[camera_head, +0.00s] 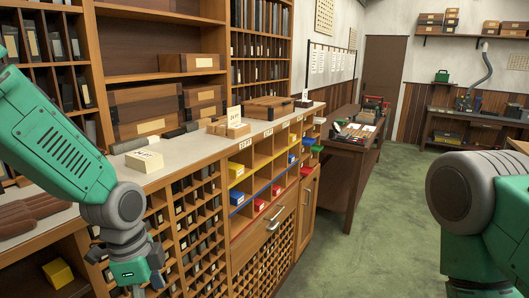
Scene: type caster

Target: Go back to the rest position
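My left arm comes in from the left, over the front of the wooden type cabinet (240,165). My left gripper (132,280) hangs down in front of the small cubbyholes, near the bottom edge of the view. I see nothing held in it. Its fingertips are not clear enough to tell whether it is open. My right arm shows at the lower right as a green link and a grey joint. My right gripper is out of view.
The counter (190,147) holds a small labelled block (144,161), a wooden block with a card (229,129) and a wooden box (270,107). Small coloured boxes sit in the open compartments below. A wooden desk (352,151) stands farther back.

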